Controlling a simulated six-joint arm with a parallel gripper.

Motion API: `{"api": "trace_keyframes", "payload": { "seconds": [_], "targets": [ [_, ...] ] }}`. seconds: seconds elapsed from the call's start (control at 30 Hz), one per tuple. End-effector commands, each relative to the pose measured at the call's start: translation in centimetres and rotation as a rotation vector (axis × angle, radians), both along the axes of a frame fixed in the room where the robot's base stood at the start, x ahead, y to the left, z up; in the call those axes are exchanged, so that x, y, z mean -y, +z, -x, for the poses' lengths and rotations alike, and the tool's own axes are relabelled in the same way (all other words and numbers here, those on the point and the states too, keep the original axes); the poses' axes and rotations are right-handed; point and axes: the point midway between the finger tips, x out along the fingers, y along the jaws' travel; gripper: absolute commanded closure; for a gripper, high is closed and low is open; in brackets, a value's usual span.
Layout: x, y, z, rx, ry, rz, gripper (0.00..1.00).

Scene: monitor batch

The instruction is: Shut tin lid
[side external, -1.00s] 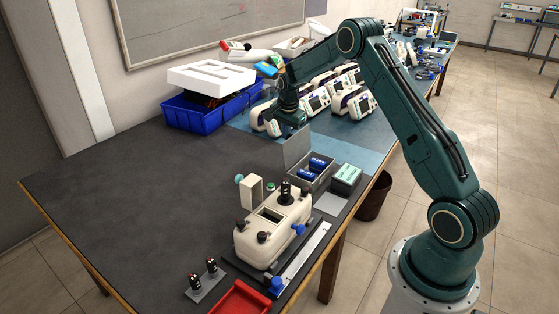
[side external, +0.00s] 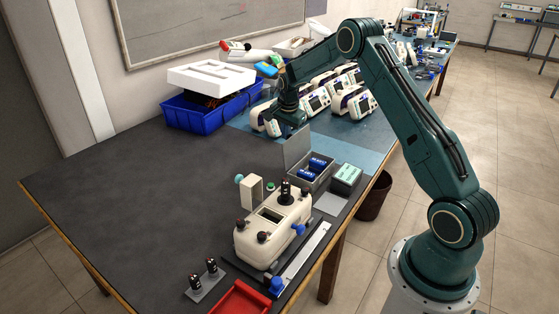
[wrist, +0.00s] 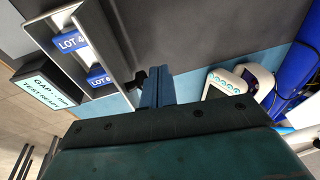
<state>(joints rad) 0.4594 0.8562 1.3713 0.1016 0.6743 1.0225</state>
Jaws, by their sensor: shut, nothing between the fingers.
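The grey tin (side external: 309,181) stands on the bench in the side view, with its lid (side external: 297,148) standing up at the far-left edge. Blue blocks (side external: 317,164) lie inside; in the wrist view the blocks (wrist: 70,42) read LOT 4 and LOT 6. My gripper (side external: 287,134) is beyond the raised lid, its tips partly hidden, and I cannot tell whether it touches the lid. In the wrist view my gripper (wrist: 158,84) has its blue fingers together and empty, beside the tin (wrist: 99,91).
A box with a pale green label (side external: 346,178) stands right of the tin. A white device (side external: 270,228) with black knobs stands in front. White monitors (side external: 318,100) crowd the bench behind my gripper, beside a blue crate (side external: 205,118). The bench's left side is clear.

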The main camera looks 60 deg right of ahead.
Motion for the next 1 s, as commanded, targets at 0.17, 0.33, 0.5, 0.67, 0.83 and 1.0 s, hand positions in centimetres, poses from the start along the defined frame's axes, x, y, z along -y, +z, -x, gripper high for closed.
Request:
{"api": "trace_keyframes", "payload": {
  "seconds": [0.17,0.33,0.5,0.67,0.83,1.0],
  "targets": [
    [0.0,0.0,0.0,0.000,0.000,0.000,1.00],
    [0.0,0.1,0.2,0.000,0.000,0.000,1.00],
    [0.1,0.3,0.9,0.000,-0.001,0.000,1.00],
    [0.1,0.4,1.7,-0.001,-0.001,0.000,1.00],
    [0.0,0.6,2.4,-0.001,-0.001,0.000,1.00],
    [0.0,0.7,2.6,0.000,0.000,0.000,1.00]
  ]
}}
